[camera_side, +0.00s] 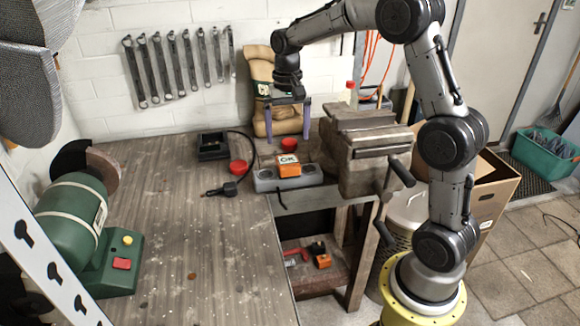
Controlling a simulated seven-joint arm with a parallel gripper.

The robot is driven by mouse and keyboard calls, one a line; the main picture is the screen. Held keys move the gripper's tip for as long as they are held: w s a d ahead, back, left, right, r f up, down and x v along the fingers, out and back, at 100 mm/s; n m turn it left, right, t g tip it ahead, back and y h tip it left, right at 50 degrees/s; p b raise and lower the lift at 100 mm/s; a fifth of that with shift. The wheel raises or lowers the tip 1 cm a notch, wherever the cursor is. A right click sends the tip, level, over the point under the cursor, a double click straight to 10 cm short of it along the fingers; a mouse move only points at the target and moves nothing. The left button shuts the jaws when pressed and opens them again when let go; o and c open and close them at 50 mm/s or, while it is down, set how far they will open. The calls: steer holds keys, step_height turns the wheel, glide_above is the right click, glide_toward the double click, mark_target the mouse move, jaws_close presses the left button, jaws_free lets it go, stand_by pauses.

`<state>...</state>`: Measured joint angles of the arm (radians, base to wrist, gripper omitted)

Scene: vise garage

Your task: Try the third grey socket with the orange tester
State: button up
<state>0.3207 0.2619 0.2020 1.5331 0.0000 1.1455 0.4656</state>
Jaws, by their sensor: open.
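The orange tester (288,169) has a white face with dark letters that look like "OK". It sits on the middle of a grey socket strip (265,184) at the bench's right edge, left of the vise. The strip's sockets under and behind the tester are hidden, so I cannot tell which socket it is in. My gripper (287,136) is open, fingers pointing down, above and behind the tester. It is empty and appears apart from the tester.
The vise (365,150) stands close on the right. A black plug (221,190) with a cable lies left of the strip, near a black box (212,146). A green grinder (75,215) is at left. The bench's front is mostly clear.

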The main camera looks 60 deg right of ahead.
mark_target(287, 160)
steer(key=shift+f, duration=4.5)
jaws_close()
steer(key=shift+r, duration=0.15)
steer(key=shift+r, duration=2.9)
